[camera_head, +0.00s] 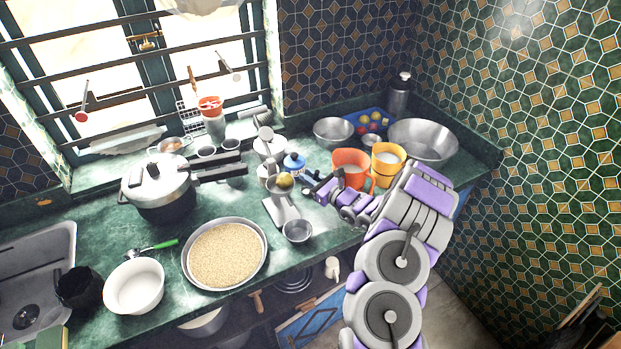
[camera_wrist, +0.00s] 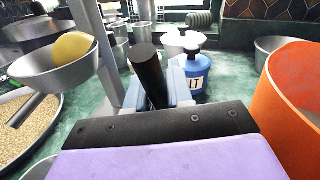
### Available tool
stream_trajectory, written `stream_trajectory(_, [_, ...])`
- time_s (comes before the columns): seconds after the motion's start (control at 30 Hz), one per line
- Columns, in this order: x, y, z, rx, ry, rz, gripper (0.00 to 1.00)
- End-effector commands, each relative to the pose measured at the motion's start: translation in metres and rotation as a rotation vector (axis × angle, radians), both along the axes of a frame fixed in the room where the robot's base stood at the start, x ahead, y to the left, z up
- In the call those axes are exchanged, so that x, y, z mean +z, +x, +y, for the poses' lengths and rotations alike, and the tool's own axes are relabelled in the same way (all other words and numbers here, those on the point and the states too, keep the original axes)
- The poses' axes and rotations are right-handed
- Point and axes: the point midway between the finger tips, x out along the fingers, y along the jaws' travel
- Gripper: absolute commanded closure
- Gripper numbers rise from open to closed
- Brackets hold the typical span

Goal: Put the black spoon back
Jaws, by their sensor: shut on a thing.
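My gripper (camera_head: 310,188) reaches in from the right over the counter, just left of the orange mug. In the wrist view, my gripper (camera_wrist: 160,88) is shut on a black rod, which looks like the handle of the black spoon (camera_wrist: 147,66). The handle stands up and leans a little. Its lower end is hidden behind the black gripper body, and I cannot make out the bowl of the spoon. In the head view the spoon is too small to tell apart from the gripper.
A metal stand (camera_head: 279,213) with a bowl holding a yellow fruit (camera_head: 285,180) is close on the left. A blue salt jar (camera_wrist: 194,78) is just beyond the gripper. An orange mug (camera_head: 351,167) is close on the right. A tray of grain (camera_head: 226,254) lies at front left.

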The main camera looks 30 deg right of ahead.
Motion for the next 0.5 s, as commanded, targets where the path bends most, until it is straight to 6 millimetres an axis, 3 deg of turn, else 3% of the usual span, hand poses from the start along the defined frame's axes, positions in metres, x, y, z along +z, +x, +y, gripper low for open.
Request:
stream_trajectory(0.2, [-0.0029, 0.0001, -0.0023, 0.000, 0.004, 0.000, 1.00])
stream_trajectory(0.23, [-0.0030, -0.0001, -0.0031, 0.000, 0.005, 0.001, 0.77])
stream_trajectory(0.5, [-0.0024, -0.0001, -0.0035, 0.000, 0.004, 0.000, 0.53])
